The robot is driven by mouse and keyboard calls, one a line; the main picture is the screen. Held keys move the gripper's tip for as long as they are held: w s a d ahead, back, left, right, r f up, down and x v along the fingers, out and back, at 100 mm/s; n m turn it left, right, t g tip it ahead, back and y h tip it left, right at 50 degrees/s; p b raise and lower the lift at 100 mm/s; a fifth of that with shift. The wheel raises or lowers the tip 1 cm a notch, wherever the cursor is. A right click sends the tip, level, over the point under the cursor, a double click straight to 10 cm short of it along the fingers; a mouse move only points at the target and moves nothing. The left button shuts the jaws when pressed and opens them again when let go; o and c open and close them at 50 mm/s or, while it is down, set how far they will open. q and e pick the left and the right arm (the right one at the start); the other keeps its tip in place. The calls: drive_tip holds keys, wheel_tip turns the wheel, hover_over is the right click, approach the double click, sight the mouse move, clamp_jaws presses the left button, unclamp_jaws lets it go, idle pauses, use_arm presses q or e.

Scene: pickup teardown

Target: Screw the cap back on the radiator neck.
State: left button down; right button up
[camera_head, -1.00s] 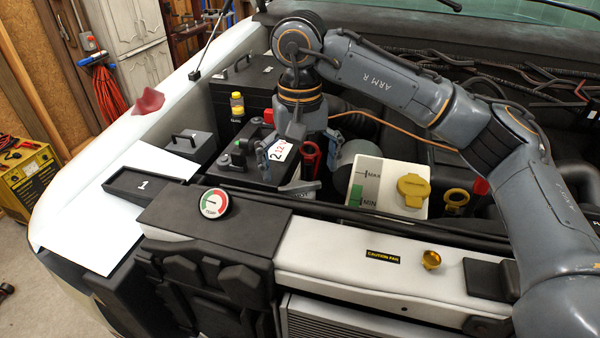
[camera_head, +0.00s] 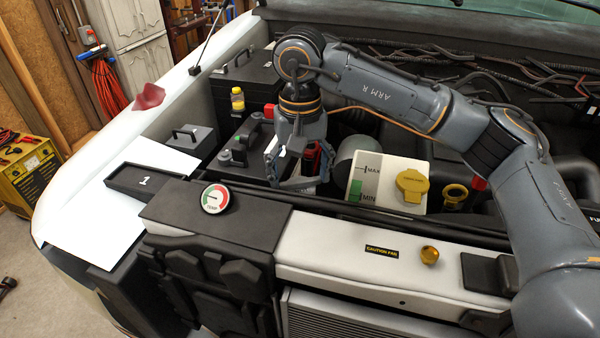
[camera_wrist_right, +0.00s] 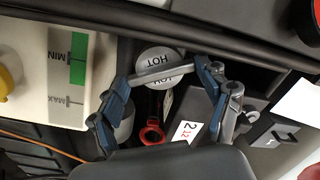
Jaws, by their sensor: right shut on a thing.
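My right gripper (camera_head: 299,172) is in the engine bay, behind the front panel and left of the white coolant tank. It is shut on a grey round cap marked HOT (camera_wrist_right: 163,80), with the silver bar across the cap between its fingertips in the right wrist view (camera_wrist_right: 165,74). In the head view the cap shows only partly, between and below the fingers. A gold, neck-like fitting (camera_head: 430,255) stands on the light front panel, to the right of and nearer than the gripper. My left gripper is not in view.
The coolant tank (camera_head: 371,178) with its yellow cap is right of the gripper. A temperature gauge (camera_head: 214,198) stands on the dark front block. A dark tray marked 1 (camera_head: 144,182) and a battery (camera_head: 243,150) lie to the left. The light front panel (camera_head: 340,243) has bare room.

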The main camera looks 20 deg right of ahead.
drive_tip(key=c, duration=0.3)
drive_tip(key=shift+f+m+b, duration=0.15)
drive_tip(key=shift+m+b, duration=0.3)
drive_tip(key=shift+m, duration=0.65)
drive_tip(key=m+b, duration=0.1)
drive_tip(key=m, duration=0.2)
drive_tip(key=shift+m, duration=0.4)
drive_tip(key=m+b, duration=0.1)
drive_tip(key=m, duration=0.8)
drive_tip(key=shift+b, duration=0.35)
drive_tip(key=o, duration=1.4)
drive_tip(key=shift+c, duration=0.2)
